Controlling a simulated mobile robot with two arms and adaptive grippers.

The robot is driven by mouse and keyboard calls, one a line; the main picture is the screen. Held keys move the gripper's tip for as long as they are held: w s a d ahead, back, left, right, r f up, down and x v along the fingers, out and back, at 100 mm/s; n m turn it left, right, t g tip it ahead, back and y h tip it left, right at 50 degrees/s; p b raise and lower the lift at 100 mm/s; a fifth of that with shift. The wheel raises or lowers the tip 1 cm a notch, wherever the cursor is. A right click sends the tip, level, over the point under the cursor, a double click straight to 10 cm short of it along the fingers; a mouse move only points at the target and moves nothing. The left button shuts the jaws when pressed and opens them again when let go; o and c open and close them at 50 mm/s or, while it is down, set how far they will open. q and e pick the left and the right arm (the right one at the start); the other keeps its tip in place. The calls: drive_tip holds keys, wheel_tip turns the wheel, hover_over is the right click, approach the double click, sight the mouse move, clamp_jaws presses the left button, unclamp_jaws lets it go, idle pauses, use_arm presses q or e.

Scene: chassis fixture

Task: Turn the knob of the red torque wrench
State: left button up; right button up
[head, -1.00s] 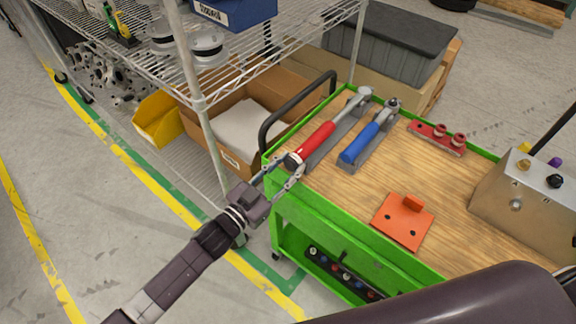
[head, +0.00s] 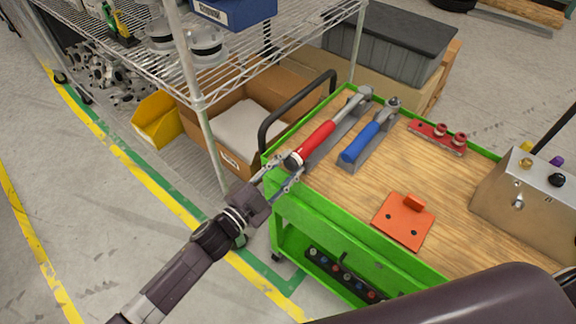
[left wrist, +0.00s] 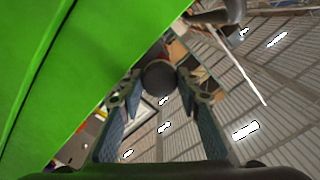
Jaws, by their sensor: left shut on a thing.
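The red torque wrench (head: 318,144) lies in a grey holder on the green cart's wooden top. Its dark knob (head: 292,161) points toward the cart's near left edge. My left gripper (head: 286,170) reaches in from the lower left, with its fingers on both sides of the knob and shut on it. In the left wrist view the round dark knob (left wrist: 159,78) sits between the far ends of the two fingers. My right gripper is not in view.
A blue torque wrench (head: 361,142) lies in a holder beside the red one. The green cart (head: 330,233) has a raised rim and a black handle (head: 268,127). An orange block (head: 402,224) and a metal box (head: 530,195) stand on top. A wire shelf (head: 200,98) stands left of the cart.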

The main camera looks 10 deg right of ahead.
use_arm(q)
drive_tip(key=shift+f, duration=0.1)
idle(0.3)
drive_tip(key=o, duration=1.2)
drive_tip(key=shift+c, duration=0.2)
